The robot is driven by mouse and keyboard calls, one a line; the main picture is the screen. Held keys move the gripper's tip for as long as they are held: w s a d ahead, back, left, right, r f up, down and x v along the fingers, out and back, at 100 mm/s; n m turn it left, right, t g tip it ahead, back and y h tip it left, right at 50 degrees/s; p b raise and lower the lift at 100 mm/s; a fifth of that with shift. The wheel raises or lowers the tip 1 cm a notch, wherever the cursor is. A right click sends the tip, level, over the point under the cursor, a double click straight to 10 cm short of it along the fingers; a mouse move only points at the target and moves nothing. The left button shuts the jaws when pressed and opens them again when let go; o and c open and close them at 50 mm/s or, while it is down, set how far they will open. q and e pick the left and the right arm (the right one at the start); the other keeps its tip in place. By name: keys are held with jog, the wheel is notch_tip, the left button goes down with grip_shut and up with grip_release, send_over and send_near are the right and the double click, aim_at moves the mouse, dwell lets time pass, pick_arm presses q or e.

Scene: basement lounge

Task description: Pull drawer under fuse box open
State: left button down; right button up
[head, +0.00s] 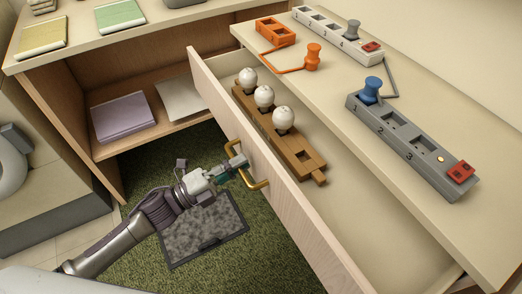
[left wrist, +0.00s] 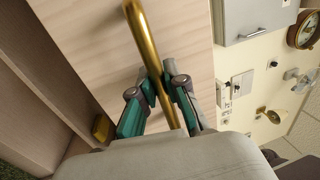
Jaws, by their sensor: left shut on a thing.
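The pale wooden drawer (head: 285,212) stands pulled out from under the counter (head: 440,110). Inside it lies a brown wooden block (head: 262,122) with white bulbs. The drawer's curved brass handle (head: 259,185) is on its front. My left gripper (head: 238,164) is shut on this handle. In the left wrist view the brass handle (left wrist: 141,32) runs between the green and grey fingers of my left gripper (left wrist: 160,90), with the wooden drawer front (left wrist: 90,30) behind. My right gripper is not in view. I cannot tell which thing is the fuse box.
A grey numbered strip (head: 420,157) with a blue knob and a white strip (head: 332,33) lie on the counter, beside an orange piece (head: 275,31). An open shelf (head: 150,132) holds a purple book (head: 123,116). A grey mat (head: 205,232) lies on the green carpet below.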

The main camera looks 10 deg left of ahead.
pick_arm(q)
jog(key=shift+r+v, duration=0.2)
jog(key=shift+v, duration=0.75)
jog(key=shift+r+v, duration=0.15)
jog(key=shift+v, duration=0.8)
jog(key=shift+r+v, duration=0.2)
jog(key=shift+v, duration=0.75)
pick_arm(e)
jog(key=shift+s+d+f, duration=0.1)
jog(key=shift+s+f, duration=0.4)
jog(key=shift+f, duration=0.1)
pick_arm(q)
jog(key=shift+a, duration=0.1)
jog(key=c, duration=1.2)
grip_release()
jog(key=v, duration=1.2)
jog(key=shift+s, duration=0.1)
